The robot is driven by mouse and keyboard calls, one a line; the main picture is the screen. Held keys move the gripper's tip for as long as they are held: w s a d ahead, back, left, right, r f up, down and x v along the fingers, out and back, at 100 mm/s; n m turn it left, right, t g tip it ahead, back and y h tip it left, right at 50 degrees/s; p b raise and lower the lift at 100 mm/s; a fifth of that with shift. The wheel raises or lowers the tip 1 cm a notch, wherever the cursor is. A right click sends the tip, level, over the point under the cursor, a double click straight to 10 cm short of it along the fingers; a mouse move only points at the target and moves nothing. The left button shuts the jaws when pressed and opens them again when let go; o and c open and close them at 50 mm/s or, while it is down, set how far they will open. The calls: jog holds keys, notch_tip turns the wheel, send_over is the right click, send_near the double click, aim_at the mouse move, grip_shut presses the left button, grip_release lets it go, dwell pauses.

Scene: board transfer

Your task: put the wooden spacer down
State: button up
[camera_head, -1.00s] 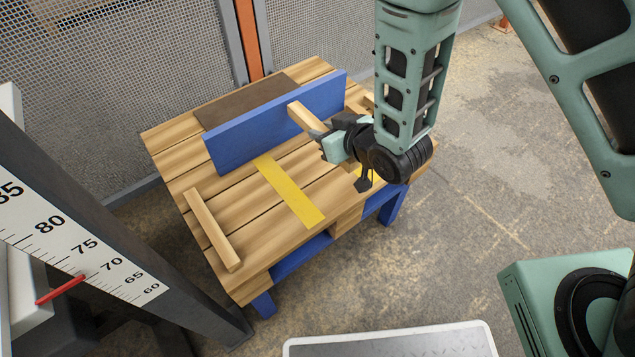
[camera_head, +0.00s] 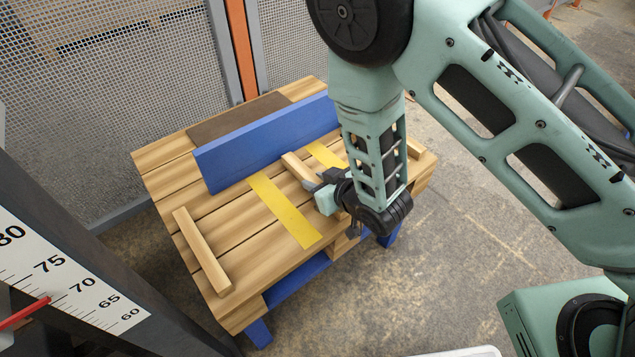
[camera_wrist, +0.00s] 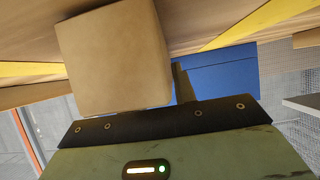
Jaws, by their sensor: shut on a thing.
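My gripper (camera_head: 320,186) is shut on the near end of a pale wooden spacer (camera_head: 300,168). The spacer is over the right half of the slatted wooden table (camera_head: 255,250), between two yellow strips, the left one (camera_head: 285,212) and the right one (camera_head: 325,155). Its far end points toward the blue board (camera_head: 265,142) standing behind it. In the wrist view the spacer's square end (camera_wrist: 115,55) fills the upper middle, close to the table planks. I cannot tell whether the spacer touches the table.
Another wooden bar (camera_head: 202,252) lies on the table's left side. A wooden piece (camera_head: 415,149) shows at the right edge, partly behind my arm. A dark flat panel (camera_head: 238,118) lies behind the blue board. Mesh fencing (camera_head: 120,70) stands behind the table.

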jog(key=o, duration=1)
jog(key=shift+f, duration=0.1)
jog(key=shift+r, duration=0.2)
jog(key=p+v, duration=0.4)
jog(key=v, duration=0.6)
jog(key=shift+s+d+r, duration=0.1)
jog(key=shift+s+r, duration=0.05)
jog(key=shift+r, duration=0.1)
jog(key=shift+s+d+r+p, duration=0.2)
jog(key=shift+s+d+p, duration=0.25)
jog(key=shift+s+p, duration=0.2)
